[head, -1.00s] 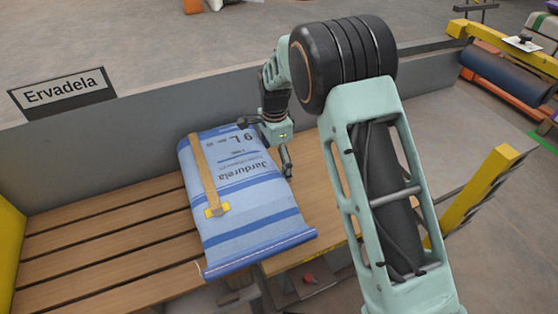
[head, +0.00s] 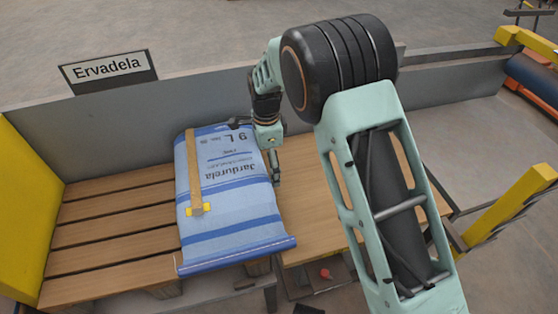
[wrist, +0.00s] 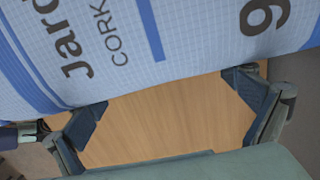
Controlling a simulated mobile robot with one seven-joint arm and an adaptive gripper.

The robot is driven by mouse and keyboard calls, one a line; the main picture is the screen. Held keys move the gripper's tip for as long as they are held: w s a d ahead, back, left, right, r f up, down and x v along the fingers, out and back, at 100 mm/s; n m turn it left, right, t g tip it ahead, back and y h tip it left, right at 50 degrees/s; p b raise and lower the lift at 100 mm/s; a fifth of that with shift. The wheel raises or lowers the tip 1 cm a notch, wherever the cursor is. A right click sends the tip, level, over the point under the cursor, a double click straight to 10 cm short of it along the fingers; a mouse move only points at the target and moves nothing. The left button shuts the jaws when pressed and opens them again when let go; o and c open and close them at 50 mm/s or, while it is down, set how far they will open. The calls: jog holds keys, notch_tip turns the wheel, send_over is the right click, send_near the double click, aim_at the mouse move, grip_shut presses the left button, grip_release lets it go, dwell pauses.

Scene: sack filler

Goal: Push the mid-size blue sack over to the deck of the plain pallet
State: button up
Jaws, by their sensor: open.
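The blue sack (head: 232,212), printed "Jardurela", lies flat, mostly on the slatted wooden pallet deck (head: 110,222). Its right edge reaches over to the plain wooden board (head: 325,225) on the right. My gripper (head: 262,150) is at the sack's upper right side, low over the board, with its fingers spread along that side. In the wrist view the open fingers (wrist: 165,95) sit against or very near the sack's side (wrist: 110,50), with bare board between them. I cannot tell whether both fingertips touch it.
A tan strip with a yellow end (head: 196,180) lies on the sack. A grey wall (head: 110,128) runs behind the deck, with an "Ervadela" sign (head: 108,70) on it. A yellow panel (head: 30,200) closes the deck's left end. The slats left of the sack are clear.

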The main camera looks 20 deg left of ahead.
aim_at(208, 177)
jog(key=shift+s+a, duration=0.45)
jog(key=shift+a, duration=0.2)
jog(key=shift+s+a, duration=0.45)
jog(key=shift+a, duration=0.15)
jog(key=shift+s+a+p, duration=0.35)
jog(key=shift+s+a, duration=1.05)
jog(key=shift+a, duration=0.45)
jog(key=shift+s+a+p, duration=0.35)
jog(key=shift+s+a, duration=1.1)
jog(key=shift+a, duration=0.45)
jog(key=shift+s+a+p, duration=0.35)
jog(key=shift+s+a, duration=1.05)
jog(key=shift+a, duration=0.55)
jog(key=s+a, duration=0.2)
jog(key=a, duration=0.1)
jog(key=s+a, duration=0.3)
jog(key=a, duration=0.1)
jog(key=s+a, duration=0.3)
jog(key=a, duration=0.1)
jog(key=shift+s+p, duration=0.2)
jog(key=shift+p, duration=0.2)
